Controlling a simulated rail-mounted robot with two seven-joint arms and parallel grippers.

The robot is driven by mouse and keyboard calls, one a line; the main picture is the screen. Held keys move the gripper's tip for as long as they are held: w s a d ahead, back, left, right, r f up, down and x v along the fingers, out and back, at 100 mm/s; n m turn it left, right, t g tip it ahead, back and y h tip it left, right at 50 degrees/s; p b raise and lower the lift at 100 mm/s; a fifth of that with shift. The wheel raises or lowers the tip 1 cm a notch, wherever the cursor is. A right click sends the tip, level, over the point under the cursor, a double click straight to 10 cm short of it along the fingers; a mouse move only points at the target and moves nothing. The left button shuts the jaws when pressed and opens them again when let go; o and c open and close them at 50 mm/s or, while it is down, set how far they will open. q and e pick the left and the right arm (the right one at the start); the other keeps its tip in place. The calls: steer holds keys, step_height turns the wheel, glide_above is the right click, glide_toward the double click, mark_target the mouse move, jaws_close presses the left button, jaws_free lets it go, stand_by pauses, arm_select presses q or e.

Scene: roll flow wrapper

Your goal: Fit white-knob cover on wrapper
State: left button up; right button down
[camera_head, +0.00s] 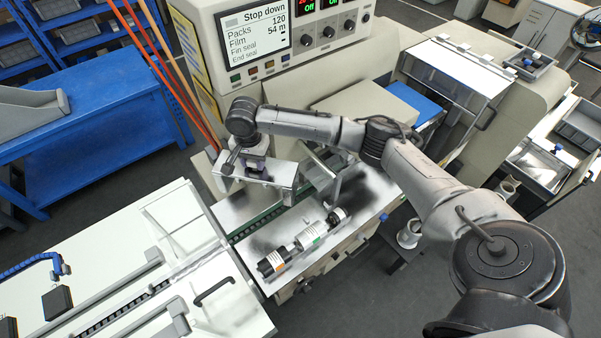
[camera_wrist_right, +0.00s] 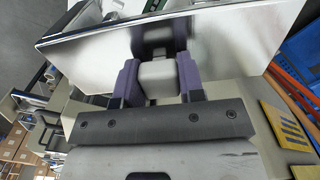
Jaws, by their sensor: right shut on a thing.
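My right gripper (camera_head: 255,170) is above the wrapper's in-feed bed, in front of the control panel. In the right wrist view its two purple-grey fingers (camera_wrist_right: 157,75) are shut on the pale knob (camera_wrist_right: 157,78) of a sheet-metal cover. The cover (camera_wrist_right: 225,48) spreads out beyond the fingers, shiny and grey. In the head view the cover (camera_head: 284,178) hangs under the gripper, apparently above the wrapper (camera_head: 215,205); I cannot tell whether it touches it. The gripper hides part of the cover and the knob there. My left gripper is not in view.
A clear guard (camera_head: 182,225) stands at left on the white conveyor table (camera_head: 105,245). A blue bench (camera_head: 105,115) is at left. My right arm crosses over the machine.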

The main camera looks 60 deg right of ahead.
arm_select(q)
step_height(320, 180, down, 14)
steer(key=b, duration=1.2)
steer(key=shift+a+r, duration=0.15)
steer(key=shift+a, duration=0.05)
arm_select(e)
steer(key=s+d+f+m, duration=0.2)
steer(key=d+f+m, duration=0.2)
steer(key=d+f, duration=0.5)
steer(key=s+d+f+m, duration=0.2)
steer(key=d+f+m, duration=0.2)
steer(key=d+f, duration=0.5)
steer(key=shift+s+f, duration=0.35)
steer(key=shift+f, duration=1.5)
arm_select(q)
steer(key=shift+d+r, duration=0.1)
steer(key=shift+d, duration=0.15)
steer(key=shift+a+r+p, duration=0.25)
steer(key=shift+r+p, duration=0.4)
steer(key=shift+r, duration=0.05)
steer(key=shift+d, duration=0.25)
